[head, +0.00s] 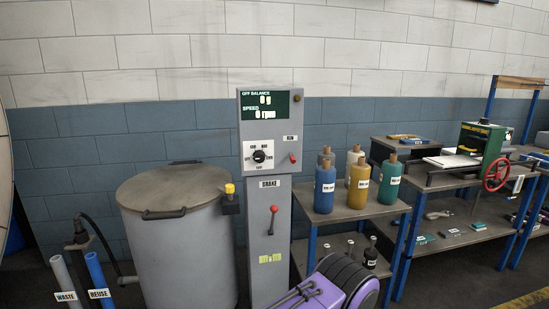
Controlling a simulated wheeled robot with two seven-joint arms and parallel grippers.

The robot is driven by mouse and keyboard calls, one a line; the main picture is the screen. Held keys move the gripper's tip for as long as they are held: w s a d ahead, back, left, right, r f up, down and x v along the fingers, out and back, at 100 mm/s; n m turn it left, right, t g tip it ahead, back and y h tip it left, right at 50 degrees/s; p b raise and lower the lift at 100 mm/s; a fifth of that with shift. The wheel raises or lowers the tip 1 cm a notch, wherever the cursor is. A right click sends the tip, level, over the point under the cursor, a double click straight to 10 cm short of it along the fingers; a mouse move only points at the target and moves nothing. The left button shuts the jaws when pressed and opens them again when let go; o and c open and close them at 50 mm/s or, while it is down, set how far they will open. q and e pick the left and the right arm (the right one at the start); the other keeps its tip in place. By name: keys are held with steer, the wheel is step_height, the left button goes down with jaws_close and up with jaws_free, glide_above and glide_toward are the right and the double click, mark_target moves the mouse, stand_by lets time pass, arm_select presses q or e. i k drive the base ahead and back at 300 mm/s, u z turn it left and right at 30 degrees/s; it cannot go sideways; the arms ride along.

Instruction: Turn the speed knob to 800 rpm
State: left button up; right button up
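The speed knob (263,156) is a round black dial on a white labelled plate on the front of a grey control column. Small labels surround it, too small to read surely. Its exact pointer direction is hard to tell. Above it, the dark green display (265,105) reads OFF BALANCE 0 g and SPEED 0 rpm. A red-tipped switch (292,158) under a small label sits right of the knob. Below, the brake lever (272,218) with a red knob stands under a BRAKE label. Neither gripper shows clearly, and nothing touches the knob.
A large grey lidded drum (180,240) stands left of the column. WASTE and REUSE pipes (97,280) are at lower left. A shelf with several bottles (358,186) stands close right. A purple and black object (350,285), possibly mine, is cut off at the bottom.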

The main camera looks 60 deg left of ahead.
mark_target(258, 156)
steer(key=u, duration=0.45)
steer(key=i, duration=0.7)
steer(key=u, duration=0.7)
